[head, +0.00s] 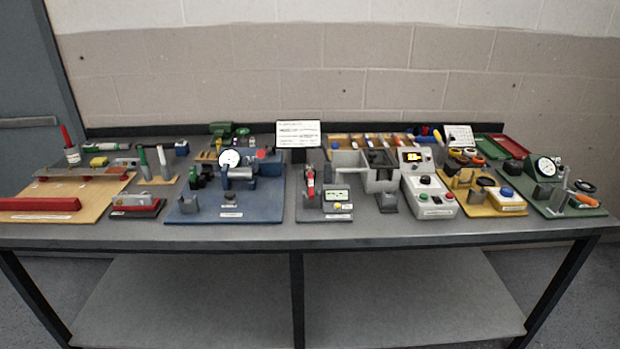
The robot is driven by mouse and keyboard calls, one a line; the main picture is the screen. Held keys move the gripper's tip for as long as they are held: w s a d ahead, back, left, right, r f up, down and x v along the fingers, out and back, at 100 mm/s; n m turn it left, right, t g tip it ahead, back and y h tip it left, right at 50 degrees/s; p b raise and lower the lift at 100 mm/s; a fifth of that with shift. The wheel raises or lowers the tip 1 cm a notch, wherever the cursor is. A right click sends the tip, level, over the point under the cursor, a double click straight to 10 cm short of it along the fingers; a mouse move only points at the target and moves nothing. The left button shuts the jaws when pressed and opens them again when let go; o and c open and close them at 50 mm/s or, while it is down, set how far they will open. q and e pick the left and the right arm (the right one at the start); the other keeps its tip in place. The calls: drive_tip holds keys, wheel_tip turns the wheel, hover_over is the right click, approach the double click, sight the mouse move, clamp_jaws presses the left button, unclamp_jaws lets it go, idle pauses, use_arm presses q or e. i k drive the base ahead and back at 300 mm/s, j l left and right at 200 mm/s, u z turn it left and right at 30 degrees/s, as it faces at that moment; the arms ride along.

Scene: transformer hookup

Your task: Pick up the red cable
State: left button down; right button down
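No red cable can be made out for certain from this distance. Several red items stand on the long workbench (390,232). A narrow red piece (310,180) stands on the grey plate (318,213) near the middle. A long red bar (40,204) lies on the wooden board (100,198) at the front left. Neither of my grippers shows in the head view.
A blue plate with a gauge (230,158) stands left of the middle. A grey control box (430,198), a yellow plate (470,203) and a green plate (560,208) stand to the right. A white card (298,133) stands at the back. The bench's front edge is clear.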

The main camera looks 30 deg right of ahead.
sight(310, 176)
drive_tip(key=i+z, duration=0.15)
drive_tip(key=z, duration=0.25)
drive_tip(key=i+j+z, duration=0.1)
drive_tip(key=z, duration=0.3)
drive_tip(key=i+j+z, duration=0.1)
drive_tip(key=j+z, duration=0.15)
drive_tip(key=z, duration=0.15)
